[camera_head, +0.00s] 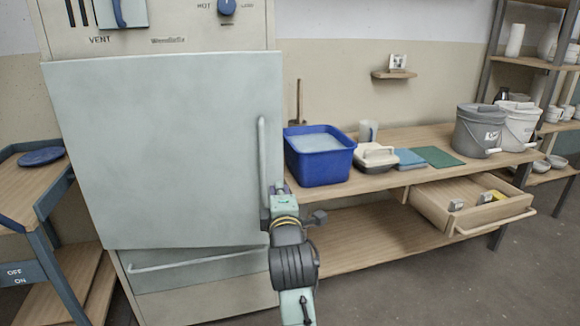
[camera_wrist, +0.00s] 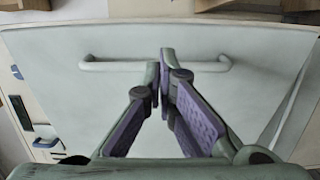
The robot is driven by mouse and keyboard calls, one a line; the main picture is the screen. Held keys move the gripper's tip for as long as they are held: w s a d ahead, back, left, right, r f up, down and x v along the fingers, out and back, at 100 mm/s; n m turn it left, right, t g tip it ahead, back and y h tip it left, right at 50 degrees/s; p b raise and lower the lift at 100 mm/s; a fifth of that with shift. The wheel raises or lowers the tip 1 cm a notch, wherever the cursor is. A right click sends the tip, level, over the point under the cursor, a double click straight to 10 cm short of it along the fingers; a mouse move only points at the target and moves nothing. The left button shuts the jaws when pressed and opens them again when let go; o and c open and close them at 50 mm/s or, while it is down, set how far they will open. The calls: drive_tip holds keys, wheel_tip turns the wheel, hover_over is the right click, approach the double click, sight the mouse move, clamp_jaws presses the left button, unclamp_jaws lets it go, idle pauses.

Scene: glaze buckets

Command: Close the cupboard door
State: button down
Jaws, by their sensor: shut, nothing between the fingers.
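The cupboard door (camera_head: 165,150) is a large pale grey-green panel on the front of a cream cabinet (camera_head: 210,30). It stands a little proud of the cabinet's front; how wide any gap is, I cannot tell. A long bar handle (camera_head: 262,150) runs upright near its right edge. In the wrist view the door (camera_wrist: 230,95) fills most of the picture and its handle (camera_wrist: 110,66) lies across it. My gripper (camera_head: 279,190) is by the handle's lower end. In the wrist view its fingertips (camera_wrist: 164,58) are together and empty, overlapping the handle; I cannot tell whether they touch it.
A lower drawer front with a bar handle (camera_head: 195,262) is below the door. On the right, a wooden bench (camera_head: 350,183) carries a blue tub (camera_head: 320,168) and buckets (camera_head: 480,130); its drawer (camera_head: 470,205) is pulled out. A side table (camera_head: 30,190) stands left.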

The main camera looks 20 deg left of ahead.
sight(275, 163)
drive_tip(key=p+x, duration=0.2)
drive_tip(key=x, duration=1)
drive_tip(key=shift+w+a, duration=0.2)
drive_tip(key=shift+w, duration=0.2)
